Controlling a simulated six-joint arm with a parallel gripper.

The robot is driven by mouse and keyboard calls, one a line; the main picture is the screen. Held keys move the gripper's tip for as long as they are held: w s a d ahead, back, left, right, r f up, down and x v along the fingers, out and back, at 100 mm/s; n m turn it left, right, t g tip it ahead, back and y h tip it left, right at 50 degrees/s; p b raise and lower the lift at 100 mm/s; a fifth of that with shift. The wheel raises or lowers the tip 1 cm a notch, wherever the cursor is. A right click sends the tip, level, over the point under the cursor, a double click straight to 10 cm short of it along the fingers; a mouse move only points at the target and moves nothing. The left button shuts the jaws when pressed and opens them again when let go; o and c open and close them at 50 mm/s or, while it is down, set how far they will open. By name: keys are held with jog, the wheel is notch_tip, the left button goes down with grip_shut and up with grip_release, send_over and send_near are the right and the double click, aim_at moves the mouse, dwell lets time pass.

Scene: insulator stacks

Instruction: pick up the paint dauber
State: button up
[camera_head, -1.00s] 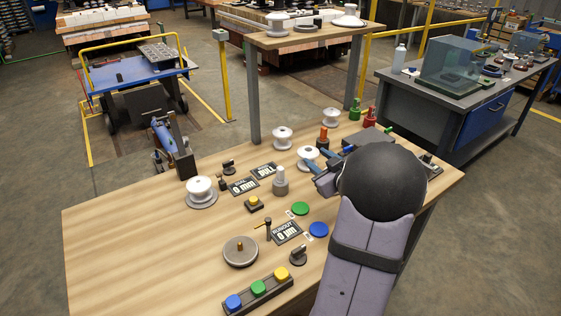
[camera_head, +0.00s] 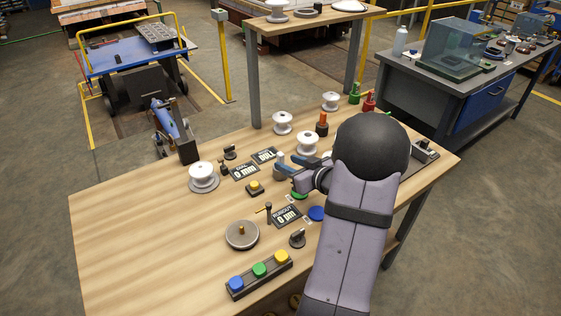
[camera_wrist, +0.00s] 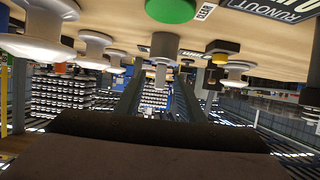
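A grey upright cylinder with a narrower top stands on the wooden table, partly hidden by my fingers in the head view (camera_head: 279,172). It fits a paint dauber, but no label shows. In the wrist view the grey cylinder (camera_wrist: 163,50) appears upside down, its narrow end pointing between my fingers. My gripper (camera_head: 287,165) is open, with blue-grey fingers at the cylinder. In the wrist view the fingers of my gripper (camera_wrist: 158,95) are apart with nothing clamped. Whether they touch the cylinder, I cannot tell.
White insulators (camera_head: 307,143) and an orange-topped bottle (camera_head: 321,125) stand behind my gripper. A green disc (camera_head: 299,194) and a blue disc (camera_head: 316,213) lie near it. A small block with a yellow button (camera_head: 254,188) is to the left.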

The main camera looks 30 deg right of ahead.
aim_at(282, 160)
jog(key=shift+x, duration=2.55)
jog(key=shift+a+r, duration=0.1)
jog(key=shift+r, duration=0.1)
jog(key=shift+c, duration=0.6)
grip_shut()
